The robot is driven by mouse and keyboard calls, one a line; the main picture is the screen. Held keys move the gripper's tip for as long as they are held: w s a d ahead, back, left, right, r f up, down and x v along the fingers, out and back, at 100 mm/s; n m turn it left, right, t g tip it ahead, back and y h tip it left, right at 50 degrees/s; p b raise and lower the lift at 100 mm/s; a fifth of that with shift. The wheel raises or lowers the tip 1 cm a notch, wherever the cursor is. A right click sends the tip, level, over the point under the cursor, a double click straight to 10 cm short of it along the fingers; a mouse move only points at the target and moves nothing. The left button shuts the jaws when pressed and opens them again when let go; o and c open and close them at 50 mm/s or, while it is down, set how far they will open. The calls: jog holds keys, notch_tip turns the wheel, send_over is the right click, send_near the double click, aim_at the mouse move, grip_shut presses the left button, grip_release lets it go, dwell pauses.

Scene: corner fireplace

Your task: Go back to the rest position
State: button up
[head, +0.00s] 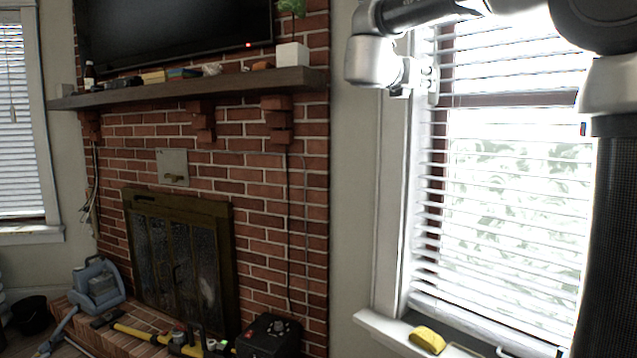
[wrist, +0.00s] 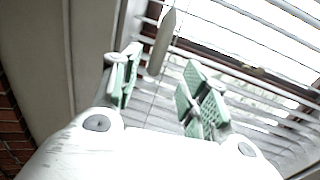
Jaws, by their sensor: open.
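My gripper shows in the wrist view (wrist: 162,95) with its two green-padded fingers spread apart. Nothing is between the fingers. In the head view my arm reaches in from the upper right, and my gripper (head: 424,78) is in front of the upper left part of the window blinds (head: 520,190). In the wrist view a pale hanging blind wand (wrist: 163,42) shows beyond the fingers. I cannot tell how far the fingers are from the blinds.
A brick fireplace (head: 265,210) with a wooden mantel (head: 200,90) stands at left, with small objects and a white pot (head: 292,55) on it. A yellow object (head: 428,339) lies on the windowsill (head: 385,332). A blue-grey machine (head: 97,286) and a black box (head: 268,336) sit on the hearth.

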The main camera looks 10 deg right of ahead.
jog(key=w+a+f+n+t+y, duration=0.2)
jog(key=w+a+n+t+y, duration=0.3)
jog(key=n, duration=0.6)
jog(key=w+a+f+n+t+y, duration=0.1)
jog(key=w+a+n+t+y, duration=0.1)
jog(key=a+n+y, duration=0.7)
jog(key=s+a+f+n+g+y, duration=0.35)
jog(key=s+f+n, duration=0.25)
jog(key=f+n, duration=0.7)
jog(key=s+d+f+n+g, duration=0.2)
jog(key=s+f+n+g, duration=0.25)
jog(key=s+f, duration=0.2)
jog(key=s+d+f+n+g, duration=0.3)
jog(key=s+f+n, duration=0.3)
jog(key=s, duration=0.2)
jog(key=s+d+f+g+h, duration=0.1)
jog(key=s+d+f, duration=0.1)
jog(key=s, duration=0.4)
jog(key=s+d+f+n+g+h, duration=0.1)
jog(key=s+d+f, duration=0.2)
jog(key=s+d, duration=0.2)
jog(key=s+d+f+n+g+h, duration=0.1)
jog(key=s+d+f, duration=0.2)
jog(key=s, duration=0.5)
jog(key=shift+s+d+h, duration=0.15)
jog(key=shift+d+h, duration=0.2)
jog(key=shift+d, duration=0.4)
